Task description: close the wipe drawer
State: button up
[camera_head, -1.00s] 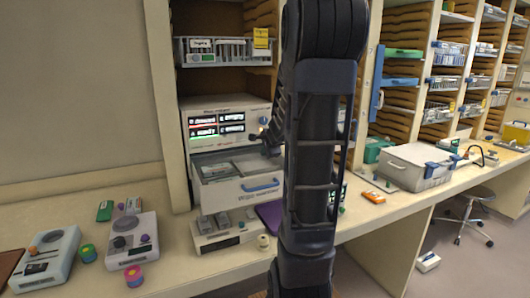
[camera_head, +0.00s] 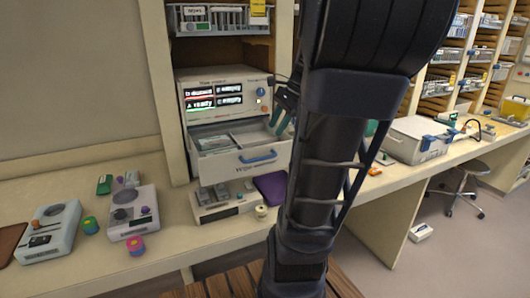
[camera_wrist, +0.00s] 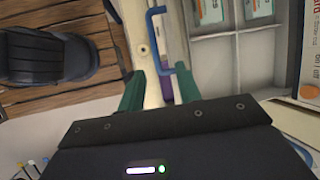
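The wipe drawer (camera_head: 225,169) is pulled out of the white wipe unit (camera_head: 225,83) on the counter. It has a blue bar handle (camera_head: 258,157) on its cream front, and grey compartments show inside. My gripper (camera_head: 281,121) is above the drawer's right side, its fingers apart and empty. In the wrist view the green fingers (camera_wrist: 160,88) stand open near the drawer front, with the blue handle (camera_wrist: 155,38) just beyond them. The compartments, holding teal-and-white packets (camera_wrist: 209,10), lie to the right. Whether a finger touches the drawer is unclear.
A low device (camera_head: 220,208) and a purple pad (camera_head: 271,188) sit below the drawer. Two more devices (camera_head: 48,232) (camera_head: 133,212) and small coloured jars stand on the left counter. A wire basket (camera_head: 218,18) hangs above. A stool (camera_head: 459,184) is at the right.

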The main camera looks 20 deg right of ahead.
aim_at(265, 157)
jog(key=x, duration=0.7)
jog(key=s+x, duration=0.1)
jog(key=x, duration=0.2)
jog(key=shift+a+f, duration=0.2)
jog(key=shift+f, duration=0.1)
grip_shut()
